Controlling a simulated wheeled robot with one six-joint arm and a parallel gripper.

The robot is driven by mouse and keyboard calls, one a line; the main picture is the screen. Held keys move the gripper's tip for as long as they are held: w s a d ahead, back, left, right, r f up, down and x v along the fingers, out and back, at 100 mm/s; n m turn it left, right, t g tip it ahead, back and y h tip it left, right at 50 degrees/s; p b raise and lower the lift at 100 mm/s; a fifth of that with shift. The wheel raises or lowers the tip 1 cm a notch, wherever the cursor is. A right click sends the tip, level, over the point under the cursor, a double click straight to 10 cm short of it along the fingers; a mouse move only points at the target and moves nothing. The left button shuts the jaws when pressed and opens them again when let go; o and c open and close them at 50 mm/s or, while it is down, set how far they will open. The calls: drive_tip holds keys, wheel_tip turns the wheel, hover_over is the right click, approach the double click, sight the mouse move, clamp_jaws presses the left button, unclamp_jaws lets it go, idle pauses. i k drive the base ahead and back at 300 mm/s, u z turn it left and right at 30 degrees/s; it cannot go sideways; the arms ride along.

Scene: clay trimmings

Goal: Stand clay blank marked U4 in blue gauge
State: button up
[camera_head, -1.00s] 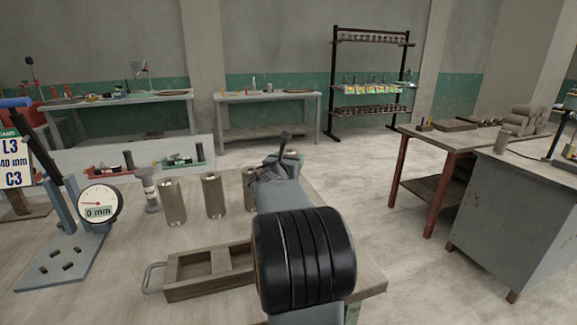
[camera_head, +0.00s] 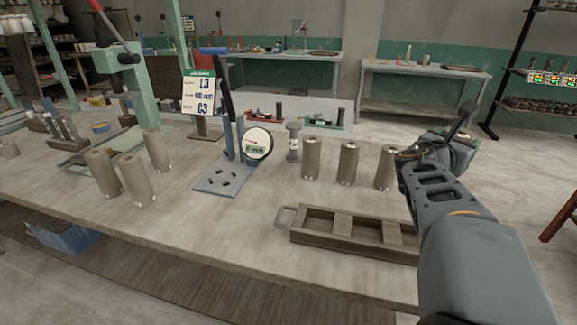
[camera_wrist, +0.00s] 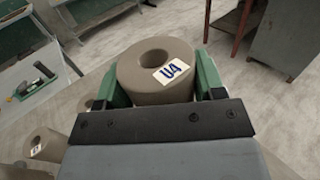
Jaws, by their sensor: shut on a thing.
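The clay blank marked U4 (camera_wrist: 155,70) is a grey-brown hollow cylinder with a white label. In the wrist view it sits between the green fingers of my gripper (camera_wrist: 158,88), which is shut on it. In the head view my gripper (camera_head: 432,150) is at the right, above the back right of the workbench; the held blank is mostly hidden there. The blue gauge (camera_head: 222,180) stands left of my gripper, mid-bench, with a flat holed base, an upright lever and a round dial (camera_head: 257,143). Nothing stands on its base.
Several similar blanks stand around: three near my gripper, one being this blank (camera_head: 347,163), and three at the left, including this blank (camera_head: 137,180). A wooden tray (camera_head: 345,247) lies in front. A sign (camera_head: 199,93) reads L3 and C3.

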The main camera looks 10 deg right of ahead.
sight(222, 179)
drive_tip(key=k, duration=0.55)
drive_tip(key=u, duration=0.95)
drive_tip(key=i, duration=0.9)
drive_tip(key=u, duration=0.65)
